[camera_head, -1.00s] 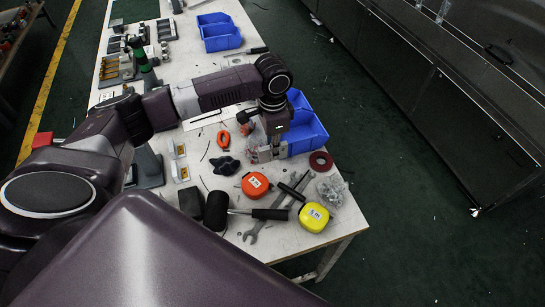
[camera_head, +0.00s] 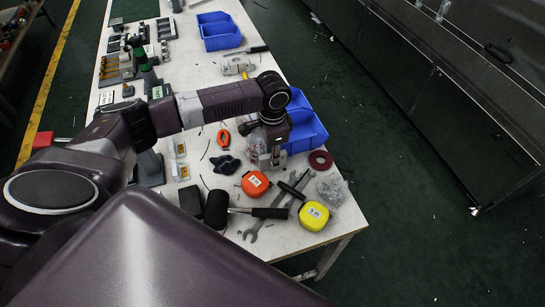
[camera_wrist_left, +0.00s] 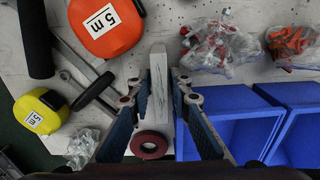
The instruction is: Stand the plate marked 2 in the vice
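My left gripper (camera_head: 268,163) is low over the near right part of the table, beside the blue bins. In the left wrist view its two blue-padded fingers (camera_wrist_left: 160,92) are apart. A pale grey, narrow plate-like piece (camera_wrist_left: 158,85) shows between them, with slight gaps on both sides. No number can be read on it, so I cannot tell whether it is the plate marked 2. A silver clamp-like block (camera_head: 236,66), possibly the vice, sits farther back on the table. My right gripper is not in view.
Blue bins (camera_head: 306,132) stand right of the gripper. Bagged parts (camera_wrist_left: 218,43) lie near the bins.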

